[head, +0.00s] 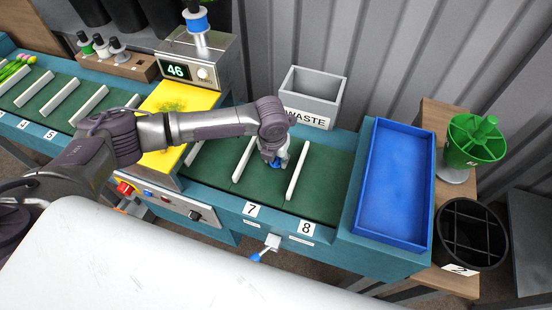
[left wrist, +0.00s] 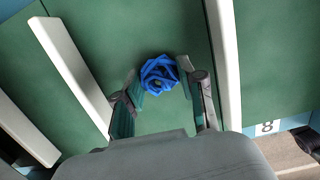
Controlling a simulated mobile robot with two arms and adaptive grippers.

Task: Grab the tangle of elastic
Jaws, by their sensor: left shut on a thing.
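The tangle of elastic (left wrist: 159,74) is a small blue knot of loops. In the left wrist view it sits between the fingertips of my left gripper (left wrist: 160,84), which is shut on it. The green conveyor belt is right behind it; I cannot tell whether the tangle touches the belt. In the head view the tangle shows as a small blue patch (head: 275,163) under my left gripper (head: 277,158), between two white dividers at slots 7 and 8. My right gripper is not in view.
White dividers (head: 297,170) stand on either side of my left gripper. A grey WASTE bin (head: 318,84) stands behind the belt. A blue tray (head: 395,185) is at the belt's right end. A green bucket (head: 474,146) and a black divided bucket (head: 470,235) stand farther right.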

